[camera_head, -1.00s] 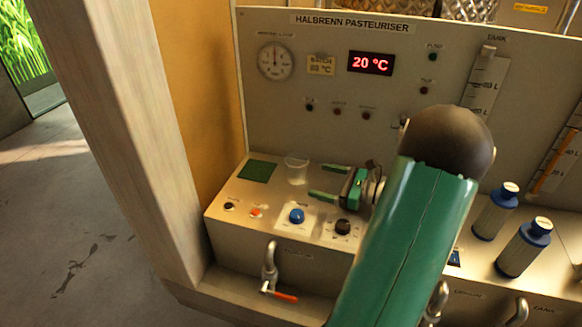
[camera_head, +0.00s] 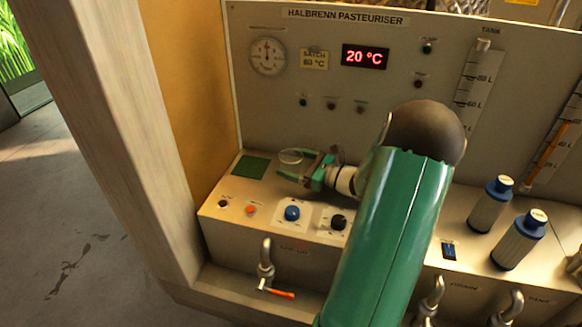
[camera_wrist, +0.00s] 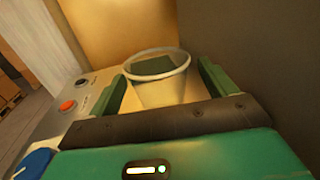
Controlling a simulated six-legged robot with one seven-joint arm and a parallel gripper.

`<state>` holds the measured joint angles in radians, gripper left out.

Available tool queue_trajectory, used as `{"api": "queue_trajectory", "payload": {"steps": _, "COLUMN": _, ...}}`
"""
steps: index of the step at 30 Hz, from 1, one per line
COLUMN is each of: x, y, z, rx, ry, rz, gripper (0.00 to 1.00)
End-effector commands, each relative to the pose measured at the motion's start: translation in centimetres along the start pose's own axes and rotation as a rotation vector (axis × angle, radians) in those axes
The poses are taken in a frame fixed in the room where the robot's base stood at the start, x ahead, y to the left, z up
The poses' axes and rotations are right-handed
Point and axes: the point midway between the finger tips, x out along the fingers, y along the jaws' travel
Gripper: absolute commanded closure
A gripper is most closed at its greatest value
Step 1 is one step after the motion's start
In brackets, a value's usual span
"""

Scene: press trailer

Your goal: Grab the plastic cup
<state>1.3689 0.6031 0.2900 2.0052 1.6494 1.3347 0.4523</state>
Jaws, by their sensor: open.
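The plastic cup (camera_head: 291,156) is clear and stands upright on the pasteuriser's ledge; in the head view mostly its rim shows, the rest behind my finger. In the wrist view the cup (camera_wrist: 160,78) stands between the two green fingers of my gripper (camera_wrist: 164,84), with a gap visible at the right finger. My gripper (camera_head: 297,166) is open, its fingers reaching left around the cup. I cannot tell whether the left finger touches it.
A green square pad (camera_head: 250,167) lies left of the cup. The panel wall (camera_head: 300,120) rises behind. Blue-capped bottles (camera_head: 490,204) stand to the right.

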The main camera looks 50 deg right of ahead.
Motion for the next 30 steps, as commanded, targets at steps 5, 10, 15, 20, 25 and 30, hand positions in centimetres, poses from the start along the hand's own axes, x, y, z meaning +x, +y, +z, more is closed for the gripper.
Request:
{"api": "queue_trajectory", "payload": {"steps": 5, "x": 2.7, "y": 0.0, "z": 0.0, "rx": -0.001, "ry": -0.001, "rz": 0.000, "gripper": 0.16}}
{"api": "queue_trajectory", "payload": {"steps": 10, "x": 3.1, "y": 0.0, "z": 0.0, "rx": -0.001, "ry": 0.001, "rz": -0.001, "gripper": 0.16}}
{"api": "queue_trajectory", "payload": {"steps": 15, "x": 3.1, "y": 0.0, "z": 0.0, "rx": -0.001, "ry": 0.000, "rz": -0.001, "gripper": 0.32}}
{"api": "queue_trajectory", "payload": {"steps": 20, "x": 3.0, "y": 0.0, "z": 0.0, "rx": -0.001, "ry": 0.001, "rz": -0.001, "gripper": 0.64}}
{"api": "queue_trajectory", "payload": {"steps": 25, "x": 3.0, "y": 0.0, "z": 0.0, "rx": -0.001, "ry": 0.000, "rz": -0.001, "gripper": 0.64}}
{"api": "queue_trajectory", "payload": {"steps": 30, "x": 3.0, "y": 0.0, "z": 0.2, "rx": -0.002, "ry": 0.000, "rz": -0.001, "gripper": 0.64}}
